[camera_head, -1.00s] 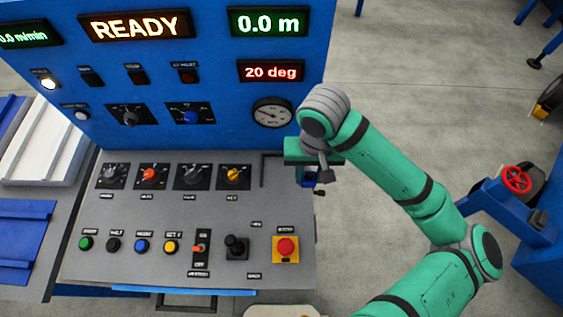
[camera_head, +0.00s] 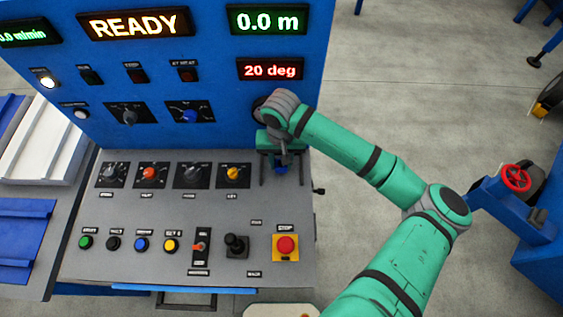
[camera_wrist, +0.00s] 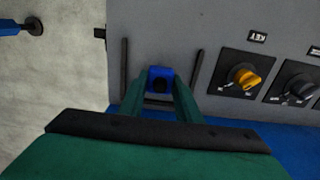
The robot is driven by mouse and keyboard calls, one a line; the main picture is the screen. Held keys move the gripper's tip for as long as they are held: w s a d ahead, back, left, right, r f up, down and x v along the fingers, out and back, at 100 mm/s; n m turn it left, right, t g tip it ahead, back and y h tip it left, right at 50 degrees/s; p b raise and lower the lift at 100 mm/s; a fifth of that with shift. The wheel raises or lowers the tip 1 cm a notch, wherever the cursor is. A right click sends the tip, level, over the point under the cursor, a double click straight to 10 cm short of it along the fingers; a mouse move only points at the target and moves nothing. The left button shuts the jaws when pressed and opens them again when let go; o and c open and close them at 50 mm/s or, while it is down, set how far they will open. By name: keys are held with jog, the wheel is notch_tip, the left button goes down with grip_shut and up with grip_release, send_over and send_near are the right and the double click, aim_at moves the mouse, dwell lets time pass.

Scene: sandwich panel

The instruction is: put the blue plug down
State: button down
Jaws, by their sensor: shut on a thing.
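The blue plug (camera_wrist: 160,74) shows in the wrist view between the two green fingertips of my gripper (camera_wrist: 161,90). Its face has a dark round spot. My gripper is shut on it, over the grey panel top (camera_wrist: 160,24). A black frame (camera_wrist: 124,66) lies on the panel, with one bar on each side of the plug. I cannot tell whether the plug touches the panel.
Rotary knobs, coloured buttons, a black joystick (camera_head: 236,243) and a red stop button (camera_head: 286,245) fill the panel left of and in front of my gripper. The blue upright panel (camera_head: 215,60) rises close behind. Open floor (camera_head: 420,80) lies to the right.

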jog(key=shift+f, duration=0.45)
jog(key=shift+f, duration=0.35)
jog(key=c, duration=1.3)
grip_release()
jog(key=shift+f, duration=0.1)
notch_tip(320, 180, up, 13)
